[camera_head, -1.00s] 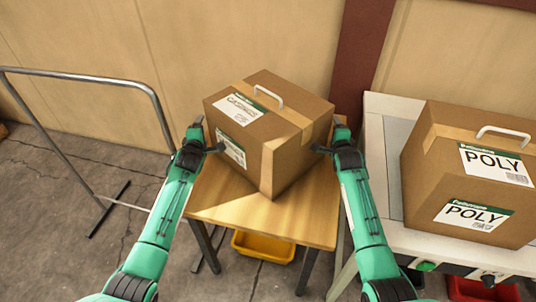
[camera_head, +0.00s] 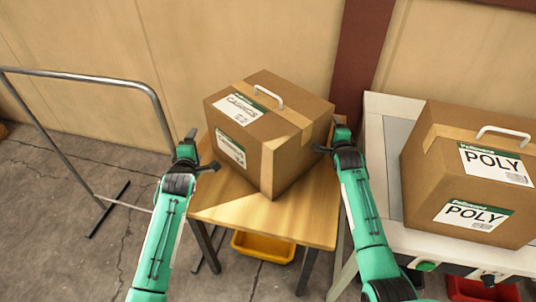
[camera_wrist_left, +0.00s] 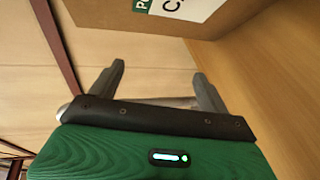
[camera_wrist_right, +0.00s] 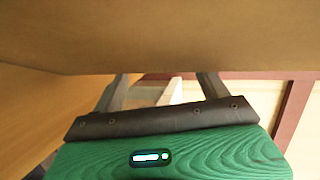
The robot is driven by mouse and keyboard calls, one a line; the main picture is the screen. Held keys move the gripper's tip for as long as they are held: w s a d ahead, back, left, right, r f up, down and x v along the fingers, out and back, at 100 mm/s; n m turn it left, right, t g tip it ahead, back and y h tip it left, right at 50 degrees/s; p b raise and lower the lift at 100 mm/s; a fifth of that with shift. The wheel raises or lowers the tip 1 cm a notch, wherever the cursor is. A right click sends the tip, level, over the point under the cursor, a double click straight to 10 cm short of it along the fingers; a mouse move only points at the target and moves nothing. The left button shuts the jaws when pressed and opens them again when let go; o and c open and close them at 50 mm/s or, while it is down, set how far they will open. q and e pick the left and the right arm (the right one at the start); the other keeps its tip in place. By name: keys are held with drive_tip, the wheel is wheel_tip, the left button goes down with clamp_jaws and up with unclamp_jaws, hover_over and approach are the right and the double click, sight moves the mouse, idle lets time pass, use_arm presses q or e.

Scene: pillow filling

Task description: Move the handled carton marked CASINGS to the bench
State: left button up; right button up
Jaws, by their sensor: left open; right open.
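The brown carton with a white top handle (camera_head: 287,128) stands at an angle on a small wooden table (camera_head: 235,205). Its labels face left, and the upper one looks like CASINGS. My left gripper (camera_head: 204,150) is open and empty, a little left of the carton's labelled side. In the left wrist view, the carton (camera_wrist_left: 205,14) shows at the top beyond the open fingers (camera_wrist_left: 158,88). My right gripper (camera_head: 329,136) is open, close against the carton's right side; I cannot tell whether it touches. In the right wrist view, the carton (camera_wrist_right: 170,35) fills the top above the fingers (camera_wrist_right: 160,88).
A light-topped bench (camera_head: 377,125) with buttons stands at right, holding a second handled carton marked POLY (camera_head: 465,165). A yellow bin (camera_head: 262,247) and a red bin (camera_head: 480,287) sit below. A metal rail frame (camera_head: 85,76) stands at left. A wall is behind.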

use_arm(q)
drive_tip(key=shift+v, duration=1.1)
use_arm(e)
drive_tip(key=v, duration=1.2)
